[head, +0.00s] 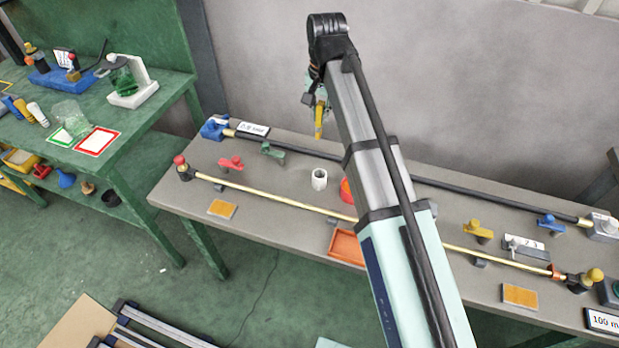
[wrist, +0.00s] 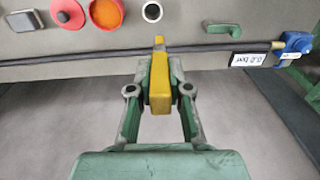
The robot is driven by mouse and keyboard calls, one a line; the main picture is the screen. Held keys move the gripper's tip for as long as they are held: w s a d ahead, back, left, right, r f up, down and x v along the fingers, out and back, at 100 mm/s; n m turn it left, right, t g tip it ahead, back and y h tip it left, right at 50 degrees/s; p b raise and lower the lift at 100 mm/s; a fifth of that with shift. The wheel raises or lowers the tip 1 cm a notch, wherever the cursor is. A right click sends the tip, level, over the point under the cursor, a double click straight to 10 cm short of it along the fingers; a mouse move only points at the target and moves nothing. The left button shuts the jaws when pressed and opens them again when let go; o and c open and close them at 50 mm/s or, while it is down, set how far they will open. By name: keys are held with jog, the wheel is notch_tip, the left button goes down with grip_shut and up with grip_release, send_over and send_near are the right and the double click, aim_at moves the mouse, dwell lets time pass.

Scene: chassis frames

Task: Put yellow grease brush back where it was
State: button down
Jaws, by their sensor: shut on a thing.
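The yellow grease brush (head: 319,121) hangs from my gripper (head: 314,96) above the back part of the grey bench (head: 285,210). In the wrist view my gripper (wrist: 160,72) is shut on the brush (wrist: 160,85), with its narrow tip pointing toward the bench. A white cup (head: 319,179) stands open on the bench, below the brush in the head view and apart from it. The cup also shows at the top of the wrist view (wrist: 152,11) and looks empty there. My arm hides part of the bench in the head view.
A black hose (head: 290,145) runs along the bench's back, and a brass rod (head: 270,198) along its front. Red (head: 231,163) and green clamps (head: 272,151) stand left of the cup. A red round object (wrist: 67,13) and an orange round one (wrist: 106,14) are beside it.

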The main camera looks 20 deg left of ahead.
jog(key=shift+s+f, duration=0.2)
jog(key=shift+f, duration=0.05)
jog(key=shift+h, duration=0.3)
jog(key=f+p, duration=0.1)
jog(key=f, duration=0.5)
jog(key=f+p, duration=0.2)
jog(key=f, duration=0.5)
jog(key=f+p, duration=0.2)
jog(key=f, duration=0.4)
jog(key=shift+d+f, duration=0.25)
jog(key=shift+d, duration=0.05)
jog(key=shift+f, duration=0.1)
jog(key=c, duration=1.1)
grip_release()
notch_tip(320, 180, up, 12)
jog(key=b, duration=0.3)
jog(key=shift+b, duration=0.4)
